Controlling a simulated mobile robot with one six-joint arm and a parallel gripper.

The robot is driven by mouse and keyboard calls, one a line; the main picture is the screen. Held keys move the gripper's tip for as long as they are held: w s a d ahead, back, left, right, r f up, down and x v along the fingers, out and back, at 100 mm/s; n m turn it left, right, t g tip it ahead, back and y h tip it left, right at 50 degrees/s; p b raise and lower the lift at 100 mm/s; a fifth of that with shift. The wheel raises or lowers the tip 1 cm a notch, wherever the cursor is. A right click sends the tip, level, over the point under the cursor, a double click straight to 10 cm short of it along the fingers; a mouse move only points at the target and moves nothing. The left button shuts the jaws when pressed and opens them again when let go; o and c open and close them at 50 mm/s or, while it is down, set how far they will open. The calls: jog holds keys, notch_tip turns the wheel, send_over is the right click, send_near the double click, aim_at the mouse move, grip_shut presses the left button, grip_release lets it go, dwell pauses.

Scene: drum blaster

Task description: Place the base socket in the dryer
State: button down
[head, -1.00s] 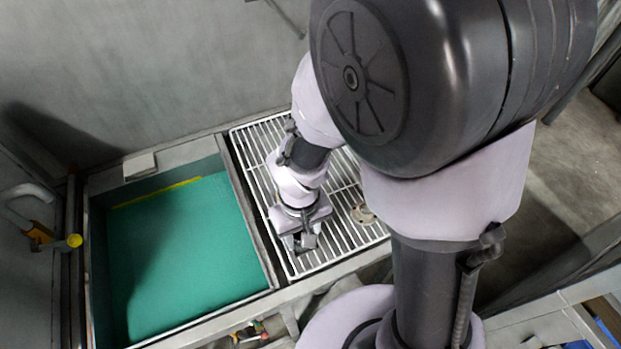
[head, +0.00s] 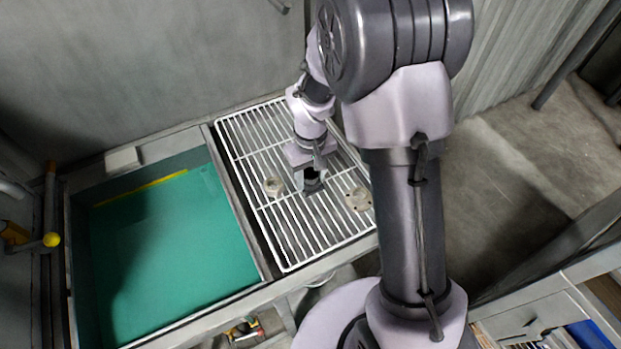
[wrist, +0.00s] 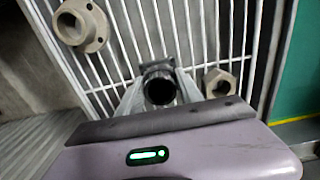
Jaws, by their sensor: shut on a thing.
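I cannot tell which thing is the dryer.
A grey-walled basin with a green floor (head: 165,265) lies left of the rack, divided by a raised edge. A grey wall (head: 150,70) stands behind. A counter with a blue item (head: 590,335) is at lower right. Bare floor shows at the right.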

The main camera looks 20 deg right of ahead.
jog(key=shift+r, duration=0.1)
jog(key=shift+f, duration=0.2)
jog(key=c, duration=0.8)
grip_release()
jog(key=shift+r, duration=0.15)
